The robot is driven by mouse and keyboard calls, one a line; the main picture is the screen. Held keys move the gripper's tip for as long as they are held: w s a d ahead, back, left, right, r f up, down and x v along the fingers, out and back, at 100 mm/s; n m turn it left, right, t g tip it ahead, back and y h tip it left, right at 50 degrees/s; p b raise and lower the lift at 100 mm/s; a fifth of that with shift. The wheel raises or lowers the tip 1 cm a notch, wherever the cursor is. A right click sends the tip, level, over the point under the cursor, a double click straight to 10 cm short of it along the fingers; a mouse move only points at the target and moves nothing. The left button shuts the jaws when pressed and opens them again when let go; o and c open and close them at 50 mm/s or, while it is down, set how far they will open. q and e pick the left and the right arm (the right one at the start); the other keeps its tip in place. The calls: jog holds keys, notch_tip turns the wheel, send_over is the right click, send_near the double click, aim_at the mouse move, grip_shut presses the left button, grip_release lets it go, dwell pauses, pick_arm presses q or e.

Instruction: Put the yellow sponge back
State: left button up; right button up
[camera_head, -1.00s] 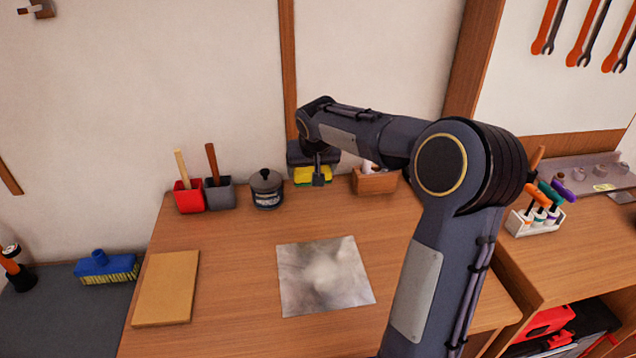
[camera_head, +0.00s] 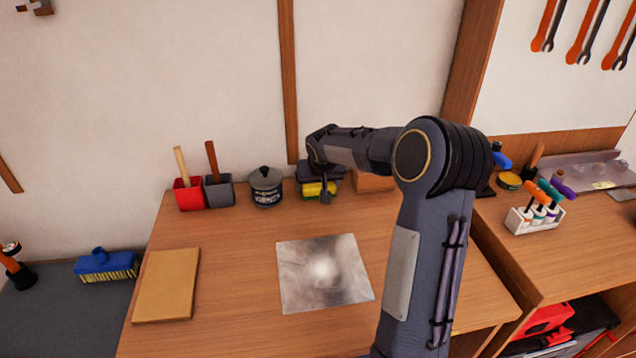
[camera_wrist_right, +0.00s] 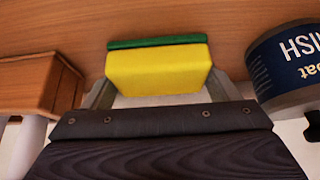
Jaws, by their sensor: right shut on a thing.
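The yellow sponge (camera_head: 314,189) with a green layer is in my right gripper (camera_head: 322,192), at the back of the wooden table. In the right wrist view the sponge (camera_wrist_right: 158,69) sits between the two fingers of my right gripper (camera_wrist_right: 158,88), with its green side away from the palm. The wood shows close beyond it; I cannot tell whether the sponge touches the table. My left gripper is in neither view.
A dark lidded can (camera_head: 266,188) stands close left of the sponge, and a wooden box (camera_head: 374,181) close right. Red (camera_head: 188,195) and grey (camera_head: 219,190) holders stand farther left. A metal sheet (camera_head: 324,274) and a tan board (camera_head: 167,286) lie in front.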

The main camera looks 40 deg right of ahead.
jog(key=o, duration=0.8)
jog(key=shift+f, duration=0.1)
jog(key=shift+r+p, duration=0.3)
jog(key=shift+s+a+r, duration=0.1)
jog(key=shift+s+r, duration=0.05)
jog(key=shift+r, duration=0.15)
jog(key=v, duration=1)
jog(key=s+a+r+n+y, duration=0.1)
jog(key=s+a+n+y, duration=0.15)
jog(key=s+a, duration=0.9)
jog(key=s+a+f+y, duration=0.1)
jog(key=s+a+f, duration=0.1)
jog(key=s+a, duration=0.2)
jog(key=s+a+f+n+y, duration=0.1)
jog(key=s+a+f+y, duration=0.1)
jog(key=s, duration=0.4)
jog(key=s+a+f+y, duration=0.1)
jog(key=s+a+f, duration=0.1)
jog(key=s+a, duration=0.3)
jog(key=shift+s+a+f+n, duration=0.1)
jog(key=shift+s+a+n, duration=0.2)
jog(key=shift+a+n, duration=0.05)
